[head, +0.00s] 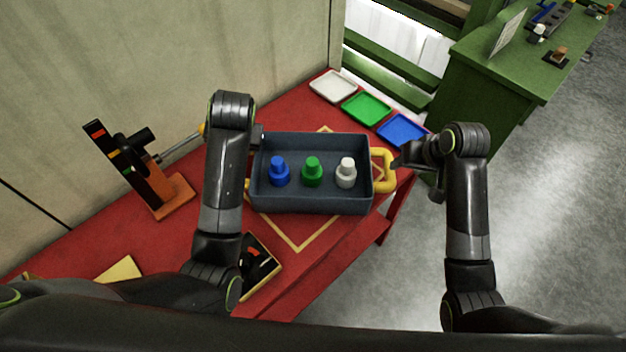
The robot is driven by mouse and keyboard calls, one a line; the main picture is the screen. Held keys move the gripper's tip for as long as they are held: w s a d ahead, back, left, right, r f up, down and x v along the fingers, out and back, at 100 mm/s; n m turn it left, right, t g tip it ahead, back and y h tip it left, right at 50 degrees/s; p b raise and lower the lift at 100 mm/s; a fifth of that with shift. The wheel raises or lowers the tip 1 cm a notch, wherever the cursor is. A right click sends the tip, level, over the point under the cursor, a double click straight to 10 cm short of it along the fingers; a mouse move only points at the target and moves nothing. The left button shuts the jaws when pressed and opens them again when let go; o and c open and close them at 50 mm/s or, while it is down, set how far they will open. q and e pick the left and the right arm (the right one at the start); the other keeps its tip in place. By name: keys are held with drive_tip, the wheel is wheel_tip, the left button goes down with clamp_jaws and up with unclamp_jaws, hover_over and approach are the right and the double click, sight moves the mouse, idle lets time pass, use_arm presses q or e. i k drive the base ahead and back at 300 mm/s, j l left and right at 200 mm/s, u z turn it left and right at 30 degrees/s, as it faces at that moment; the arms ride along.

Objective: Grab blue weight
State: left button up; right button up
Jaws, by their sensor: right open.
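The blue weight (279,172) stands upright in the left part of a dark grey bin (312,207). A green weight (312,172) stands in the middle and a white weight (346,173) at the right. The bin has yellow handles, the right one (387,170) in plain view and the left one mostly hidden by my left arm. My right gripper (401,162) is open beside the right handle; I cannot tell whether it touches. My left gripper (258,136) is at the bin's upper left corner, mostly hidden by its own arm. Its jaws are not clear.
The bin rests on a red table (330,235). White (333,86), green (366,109) and blue (402,131) trays lie behind it. A dark stand with an orange base (167,197) is at the left. A green bench (500,70) stands at the back right, with open floor before it.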

sight(279, 173)
drive_tip(key=k+l, duration=1.2)
drive_tip(key=k, duration=0.1)
